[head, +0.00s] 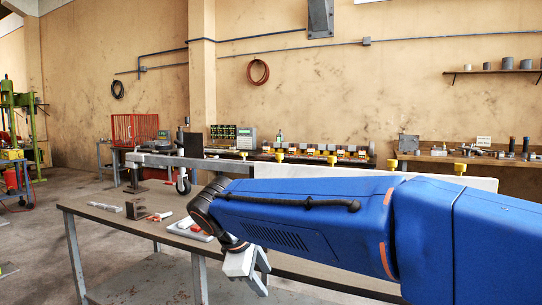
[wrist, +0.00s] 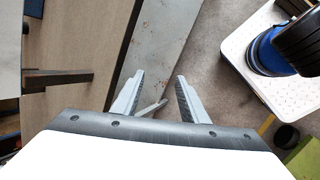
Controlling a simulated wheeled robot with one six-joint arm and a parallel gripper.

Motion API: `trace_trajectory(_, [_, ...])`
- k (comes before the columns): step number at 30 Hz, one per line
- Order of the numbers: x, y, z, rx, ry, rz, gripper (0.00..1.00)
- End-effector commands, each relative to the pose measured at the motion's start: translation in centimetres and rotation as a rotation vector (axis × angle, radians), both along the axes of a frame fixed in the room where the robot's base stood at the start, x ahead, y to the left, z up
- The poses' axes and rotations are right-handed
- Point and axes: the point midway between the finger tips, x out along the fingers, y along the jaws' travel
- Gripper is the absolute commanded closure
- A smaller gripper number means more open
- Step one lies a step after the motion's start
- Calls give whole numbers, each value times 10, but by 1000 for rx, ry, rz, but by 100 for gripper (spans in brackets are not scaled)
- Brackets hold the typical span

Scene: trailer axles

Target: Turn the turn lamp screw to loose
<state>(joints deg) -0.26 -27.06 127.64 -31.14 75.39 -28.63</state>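My gripper (head: 250,276) hangs near the front edge of the workbench (head: 110,217) in the head view. In the wrist view my gripper (wrist: 160,76) is open, its two grey fingers apart with nothing held between them. Below it are a grey metal strip along the bench and the concrete floor. I cannot make out a turn lamp or its screw in either view. My blue arm covers much of the right half of the head view.
On the workbench lie a dark bracket (head: 136,209), a red-handled tool (head: 160,216) and a pale bar (head: 105,207). Behind stands a trailer frame with a small wheel (head: 183,183). A back bench (head: 455,158) holds various parts. Floor at the left is mostly clear.

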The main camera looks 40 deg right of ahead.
Motion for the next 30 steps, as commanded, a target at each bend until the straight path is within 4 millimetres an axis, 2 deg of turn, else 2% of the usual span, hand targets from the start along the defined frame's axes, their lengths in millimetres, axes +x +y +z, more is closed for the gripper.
trace_trajectory(6, [45, -50, 63, -260, 254, 126, 60])
trace_trajectory(15, [112, -97, 159, -568, 638, 199, 60])
trace_trajectory(21, [156, -108, 217, -721, 887, 177, 60])
trace_trajectory(24, [172, -108, 238, -768, 982, 155, 60])
trace_trajectory(30, [187, -106, 258, -810, 1078, 124, 60])
